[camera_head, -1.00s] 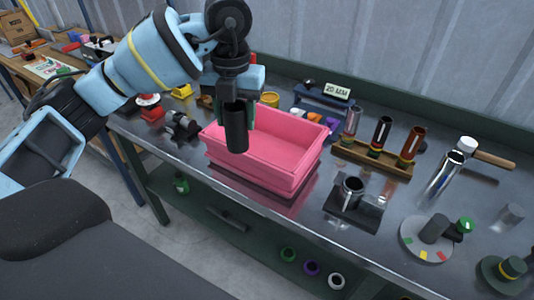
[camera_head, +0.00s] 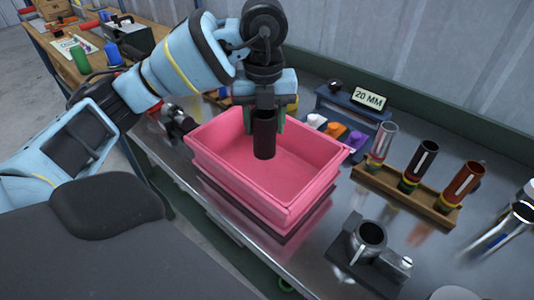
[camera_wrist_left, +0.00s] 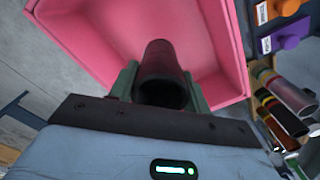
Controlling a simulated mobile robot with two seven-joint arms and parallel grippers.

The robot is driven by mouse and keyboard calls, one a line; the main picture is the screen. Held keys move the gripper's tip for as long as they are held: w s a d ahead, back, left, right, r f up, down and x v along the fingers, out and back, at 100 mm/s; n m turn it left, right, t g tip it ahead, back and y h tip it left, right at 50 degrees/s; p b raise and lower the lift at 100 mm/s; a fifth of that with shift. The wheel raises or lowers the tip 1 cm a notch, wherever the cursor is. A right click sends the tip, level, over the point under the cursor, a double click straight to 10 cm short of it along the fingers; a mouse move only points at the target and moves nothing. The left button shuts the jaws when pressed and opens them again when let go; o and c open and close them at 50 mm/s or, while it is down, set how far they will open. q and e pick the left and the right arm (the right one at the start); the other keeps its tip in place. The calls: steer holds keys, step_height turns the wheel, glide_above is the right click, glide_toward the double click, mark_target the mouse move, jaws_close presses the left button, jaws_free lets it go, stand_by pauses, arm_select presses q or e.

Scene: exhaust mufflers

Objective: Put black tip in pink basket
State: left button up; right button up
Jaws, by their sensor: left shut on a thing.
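The black tip (camera_head: 264,137) is a dark cylinder held upright by my left gripper (camera_head: 265,118). The gripper's green fingers are shut on its upper part. The pink basket (camera_head: 221,175) stands on the metal bench, and in the head view the tip shows in front of its inside, over the opening. In the left wrist view the tip (camera_wrist_left: 163,72) sits between the fingers, with the pink basket (camera_wrist_left: 95,45) beyond it. How high the tip hangs above the basket floor is hard to tell. My right gripper is out of view.
A wooden rack (camera_head: 404,190) with several upright tubes stands right of the basket. A dark fixture with a metal ring (camera_head: 369,236) is at the front right. A "20 MM" sign (camera_head: 368,98) and coloured blocks (camera_head: 335,130) stand behind. A vise-like tool (camera_head: 176,121) is left of the basket.

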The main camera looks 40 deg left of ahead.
mark_target(265, 133)
arm_select(q)
steer(key=shift+f, duration=1.3)
steer(key=shift+w+f, duration=0.1)
steer(key=shift+f, duration=0.15)
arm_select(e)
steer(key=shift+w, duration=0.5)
arm_select(q)
steer(key=shift+f, duration=1.8)
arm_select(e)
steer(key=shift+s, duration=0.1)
arm_select(q)
steer(key=shift+f, duration=0.1)
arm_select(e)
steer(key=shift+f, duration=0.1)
arm_select(q)
steer(key=o, duration=1.1)
steer(key=shift+f, duration=0.1)
steer(key=shift+c, duration=0.2)
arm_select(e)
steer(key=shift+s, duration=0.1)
